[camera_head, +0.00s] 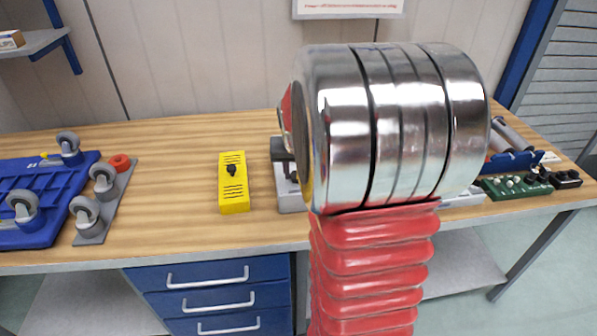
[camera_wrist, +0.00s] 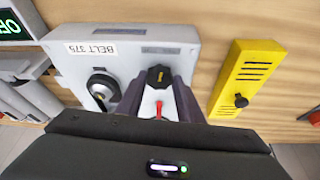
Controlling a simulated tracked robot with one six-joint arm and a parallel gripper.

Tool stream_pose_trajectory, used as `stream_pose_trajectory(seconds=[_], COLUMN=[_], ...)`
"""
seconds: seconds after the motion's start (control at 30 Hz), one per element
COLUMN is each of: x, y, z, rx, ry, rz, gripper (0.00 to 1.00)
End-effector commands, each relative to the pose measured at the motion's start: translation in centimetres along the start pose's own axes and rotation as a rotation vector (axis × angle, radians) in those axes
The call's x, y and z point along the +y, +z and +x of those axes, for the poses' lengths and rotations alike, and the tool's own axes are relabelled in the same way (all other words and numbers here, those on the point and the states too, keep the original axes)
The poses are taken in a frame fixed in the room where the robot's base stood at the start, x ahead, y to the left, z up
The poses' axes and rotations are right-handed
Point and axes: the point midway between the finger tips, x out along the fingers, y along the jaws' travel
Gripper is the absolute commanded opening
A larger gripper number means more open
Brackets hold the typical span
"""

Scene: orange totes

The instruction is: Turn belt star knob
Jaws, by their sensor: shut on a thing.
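A grey box labelled "BELT 375" (camera_wrist: 128,62) lies on the bench in the wrist view. A black knob (camera_wrist: 160,77), which looks like the star knob, is on its face. My gripper (camera_wrist: 160,88) is shut on this knob, one finger on each side. A red mark (camera_wrist: 158,109) shows on a pale part between the fingers. A round black-and-silver knob (camera_wrist: 102,87) sits on the same box to the left. In the head view my arm hides most of the box, and only its left part (camera_head: 290,197) shows; the gripper's hold is hidden there.
A yellow box (camera_wrist: 242,78) with a small black knob stands close to the right in the wrist view; it also shows in the head view (camera_head: 233,190). A dark display (camera_wrist: 12,26) with green characters is at the upper left.

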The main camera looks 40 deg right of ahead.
Motion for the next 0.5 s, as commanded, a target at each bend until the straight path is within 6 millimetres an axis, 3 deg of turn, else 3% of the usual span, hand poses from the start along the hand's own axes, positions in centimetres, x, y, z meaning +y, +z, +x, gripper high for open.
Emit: stream_pose_trajectory(seconds=[0.5], x=[-0.09], y=[-0.13], z=[0.00], rx=[0.001], ry=[0.114], rz=[0.265], gripper=[0.11])
